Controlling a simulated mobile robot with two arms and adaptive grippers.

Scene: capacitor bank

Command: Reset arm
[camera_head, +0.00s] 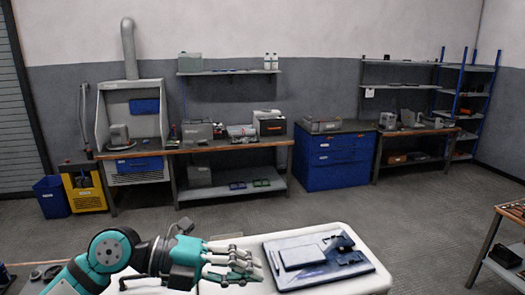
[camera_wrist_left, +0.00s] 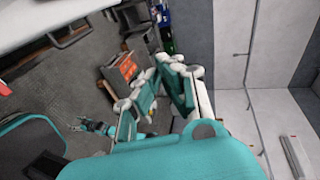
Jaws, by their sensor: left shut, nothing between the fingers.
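My left arm comes in from the lower left in the head view, teal and dark grey. Its gripper (camera_head: 250,267) is held over the white table (camera_head: 345,232), with its pale fingers pointing right. The fingers are shut with nothing between them. Its fingertips end just left of a dark blue mat or tray (camera_head: 302,283); whether they touch it cannot be told. In the left wrist view the gripper (camera_wrist_left: 165,85) shows its teal and white finger links from close up.
Across open grey floor (camera_head: 400,210) stand a workbench (camera_head: 235,143), a blue drawer cabinet (camera_head: 335,160) and a shelf rack (camera_head: 470,95) along the wall. A yellow bin (camera_head: 85,192) stands at the left. Another table (camera_head: 490,240) edges in at the right.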

